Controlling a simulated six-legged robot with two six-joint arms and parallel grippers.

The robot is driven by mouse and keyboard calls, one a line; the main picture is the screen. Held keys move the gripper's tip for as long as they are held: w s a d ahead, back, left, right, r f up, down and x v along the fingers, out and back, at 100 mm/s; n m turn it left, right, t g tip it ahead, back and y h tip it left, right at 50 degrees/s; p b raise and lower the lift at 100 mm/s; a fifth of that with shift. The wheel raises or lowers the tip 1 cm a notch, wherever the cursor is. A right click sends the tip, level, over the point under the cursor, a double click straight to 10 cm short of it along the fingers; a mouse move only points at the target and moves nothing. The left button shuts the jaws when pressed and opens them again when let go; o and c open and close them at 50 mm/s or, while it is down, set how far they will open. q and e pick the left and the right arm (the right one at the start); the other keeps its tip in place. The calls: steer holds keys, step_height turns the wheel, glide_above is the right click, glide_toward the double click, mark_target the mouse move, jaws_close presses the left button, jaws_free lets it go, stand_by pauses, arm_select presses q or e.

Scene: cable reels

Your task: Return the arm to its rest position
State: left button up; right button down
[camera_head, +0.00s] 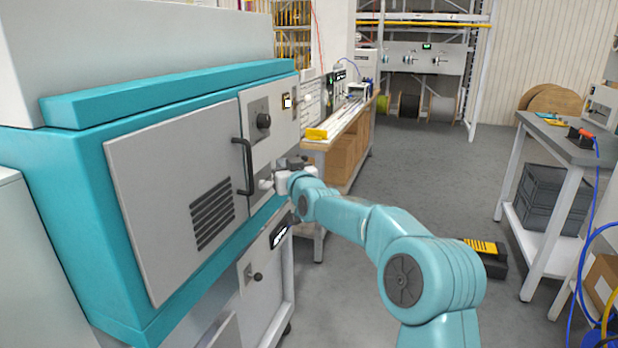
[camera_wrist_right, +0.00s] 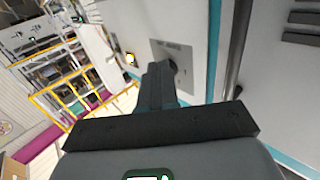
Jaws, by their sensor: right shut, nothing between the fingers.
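My right arm reaches forward from the lower right in the head view. Its gripper (camera_head: 287,175) is beside the machine front, just right of the lower end of the black door handle (camera_head: 243,166). In the right wrist view the gripper fingers (camera_wrist_right: 158,82) are together, with nothing visible between them. They point along the machine's control panel, near a dark knob (camera_wrist_right: 172,65). The same knob shows in the head view (camera_head: 263,121). I cannot tell whether the gripper touches the machine. My left gripper is not in view.
The teal and grey machine cabinet (camera_head: 75,180) fills the left, its vented door (camera_head: 165,190) shut. A workbench (camera_head: 350,125) stands behind it. Another table (camera_head: 560,145) stands at right, with a black and yellow case (camera_head: 485,255) on the floor. Grey floor (camera_head: 430,170) between is clear.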

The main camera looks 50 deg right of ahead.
steer(key=shift+s+d+b, duration=0.1)
steer(key=shift+s+d, duration=0.3)
steer(key=shift+s, duration=0.4)
steer(key=shift+s+d+b, duration=0.1)
steer(key=shift+s+d, duration=0.35)
steer(key=shift+s, duration=0.4)
steer(key=shift+s+d+b, duration=0.1)
steer(key=shift+s+d, duration=0.3)
steer(key=shift+s, duration=0.4)
